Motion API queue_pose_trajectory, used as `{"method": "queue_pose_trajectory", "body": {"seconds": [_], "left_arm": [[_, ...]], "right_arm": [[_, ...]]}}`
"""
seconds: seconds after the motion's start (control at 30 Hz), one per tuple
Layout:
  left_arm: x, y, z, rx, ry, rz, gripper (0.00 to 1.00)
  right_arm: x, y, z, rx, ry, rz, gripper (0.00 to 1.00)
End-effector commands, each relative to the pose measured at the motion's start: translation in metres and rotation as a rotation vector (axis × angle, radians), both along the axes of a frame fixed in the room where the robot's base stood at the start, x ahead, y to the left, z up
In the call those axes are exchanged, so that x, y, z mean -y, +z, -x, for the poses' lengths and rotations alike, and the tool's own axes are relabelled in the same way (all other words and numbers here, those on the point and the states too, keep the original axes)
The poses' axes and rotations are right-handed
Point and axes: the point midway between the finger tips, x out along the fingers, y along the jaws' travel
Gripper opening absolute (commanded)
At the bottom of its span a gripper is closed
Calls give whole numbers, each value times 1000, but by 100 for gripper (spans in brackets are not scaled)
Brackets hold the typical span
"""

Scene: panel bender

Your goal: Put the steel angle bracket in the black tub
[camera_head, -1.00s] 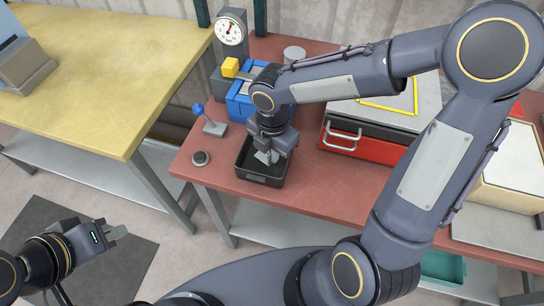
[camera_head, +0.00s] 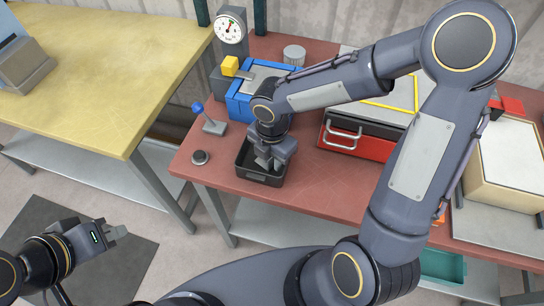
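The black tub (camera_head: 245,167) stands on the red-brown table near its front edge. My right gripper (camera_head: 266,163) points down into the tub from above, with its fingertips inside the rim. A small grey metal piece, perhaps the steel angle bracket, shows at the fingertips, but I cannot tell it apart from the fingers. I cannot tell whether the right fingers are apart or closed. My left gripper (camera_head: 118,233) is at the lower left over the floor, away from the table, and its fingers look close together with nothing visible between them.
A blue machine (camera_head: 240,105) with a yellow block stands behind the tub. A dial gauge (camera_head: 230,28) is at the back. A red box (camera_head: 350,148) with a handle is to the right.

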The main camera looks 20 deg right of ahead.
Motion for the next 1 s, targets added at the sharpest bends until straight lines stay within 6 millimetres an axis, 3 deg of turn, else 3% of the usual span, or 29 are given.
{"method": "queue_pose_trajectory", "body": {"seconds": [0.27, 0.7, 1.0], "left_arm": [[0, 4, 0, 0, 0, 0, 0], [0, 7, 0, 0, 0, 0, 0], [0, 7, 0, 0, 0, 0, 0]], "right_arm": [[0, 11, -1, 4, -1, 0, 25], [0, 99, -1, 5, 0, -1, 25], [0, 124, 0, 0, 0, 0, 25]]}}
